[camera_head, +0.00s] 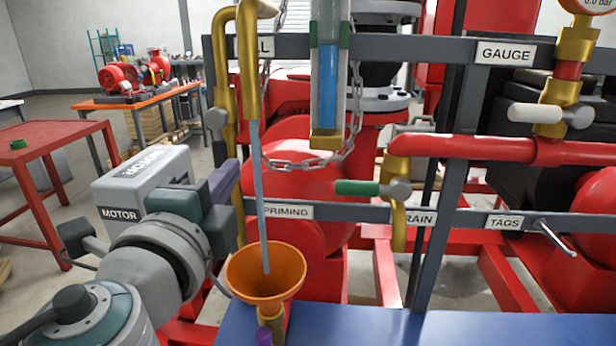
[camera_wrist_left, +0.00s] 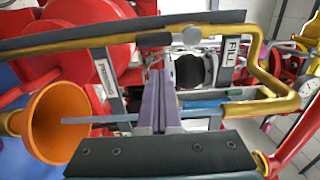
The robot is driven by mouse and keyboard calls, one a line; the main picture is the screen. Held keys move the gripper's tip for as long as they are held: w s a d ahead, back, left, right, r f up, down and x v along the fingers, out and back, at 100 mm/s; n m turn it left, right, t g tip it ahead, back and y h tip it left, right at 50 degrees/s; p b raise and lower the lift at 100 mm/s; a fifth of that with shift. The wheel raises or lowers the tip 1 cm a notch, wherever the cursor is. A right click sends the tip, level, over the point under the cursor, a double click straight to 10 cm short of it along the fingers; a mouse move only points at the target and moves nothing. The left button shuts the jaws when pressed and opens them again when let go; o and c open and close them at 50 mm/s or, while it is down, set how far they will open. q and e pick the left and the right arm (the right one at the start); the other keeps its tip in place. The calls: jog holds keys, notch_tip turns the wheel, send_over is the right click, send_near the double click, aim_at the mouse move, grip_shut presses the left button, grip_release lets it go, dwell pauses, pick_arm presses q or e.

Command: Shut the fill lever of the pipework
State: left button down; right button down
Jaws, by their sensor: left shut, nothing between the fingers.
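The FILL label (camera_head: 265,47) is on the upper rail, partly behind a brass pipe (camera_head: 250,70); it also shows in the left wrist view (camera_wrist_left: 231,50). A grey valve knob (camera_head: 215,118) sits beside the left brass pipe, left of the label's pipe; the wrist view shows a grey knob (camera_wrist_left: 190,35) too. I cannot make out the fill lever's grip for certain. A blue-grey stream (camera_head: 259,190) runs from the pipe's mouth into the orange funnel (camera_head: 265,268). My left gripper (camera_head: 225,177), with purple fingers, is below the knob and left of the stream, shut and empty (camera_wrist_left: 160,100). My right gripper is not in view.
A hanging chain (camera_head: 300,163) and sight glass (camera_head: 328,75) are right of the pipe. A green-handled lever (camera_head: 358,187) and white-handled lever (camera_head: 535,113) are farther right. The grey motor box (camera_head: 140,180) is left. The lower rail (camera_head: 350,212) crosses behind the stream.

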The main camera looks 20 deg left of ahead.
aim_at(216, 161)
pick_arm(q)
jog(key=w+a, duration=0.1)
jog(key=w, duration=0.1)
jog(key=w+a+b, duration=0.1)
jog(key=w+a, duration=0.1)
jog(key=w+a+f, duration=0.1)
jog(key=w, duration=0.1)
jog(key=shift+a, duration=0.2)
jog(key=shift+s+a, duration=0.15)
jog(key=shift+a, duration=0.45)
jog(key=shift+s+a+r+p, duration=0.55)
jog(key=shift+a+r+p, duration=0.45)
jog(key=shift+a+r, duration=1.15)
jog(key=f+v, duration=0.2)
jog(key=v, duration=0.7)
jog(key=shift+a+b, duration=0.2)
jog(key=shift+b, duration=0.25)
